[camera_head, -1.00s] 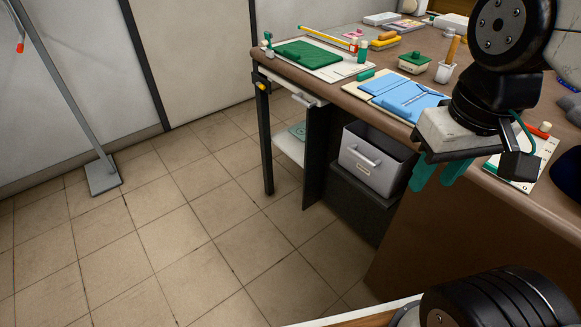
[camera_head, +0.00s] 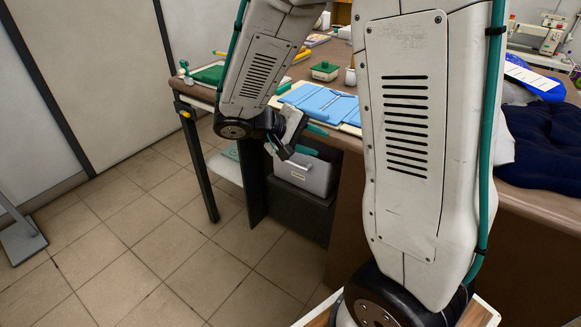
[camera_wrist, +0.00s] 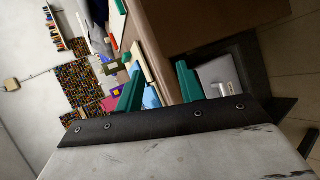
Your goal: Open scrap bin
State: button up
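The scrap bin (camera_head: 309,177) looks to be the grey box with a bar handle and small pale label, in the dark space under the table. In the wrist view the grey bin (camera_wrist: 213,74) and its handle lie just beyond the right finger, turned sideways. My gripper (camera_head: 312,140) is in front of the table edge, above and near the bin, apart from its handle as far as I can tell. In the wrist view my gripper (camera_wrist: 158,88) has its two teal fingers spread with nothing between them. My arm hides part of the table.
The table (camera_head: 345,142) carries blue folded cloth (camera_head: 322,101), a green pad and small tools. A dark blue bagged comforter (camera_head: 545,140) lies at right. A black table leg (camera_head: 200,165) stands left of the bin. The tiled floor (camera_head: 130,235) at left is clear.

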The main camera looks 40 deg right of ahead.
jog(key=w+f+n+t+h, duration=0.2)
jog(key=w+f+t+h, duration=0.1)
jog(key=w+f, duration=0.55)
jog(key=n+t, duration=0.3)
jog(key=t, duration=0.2)
send_near(292, 165)
jog(key=d, duration=0.2)
jog(key=x, duration=0.7)
jog(key=shift+w+f, duration=0.35)
grip_shut()
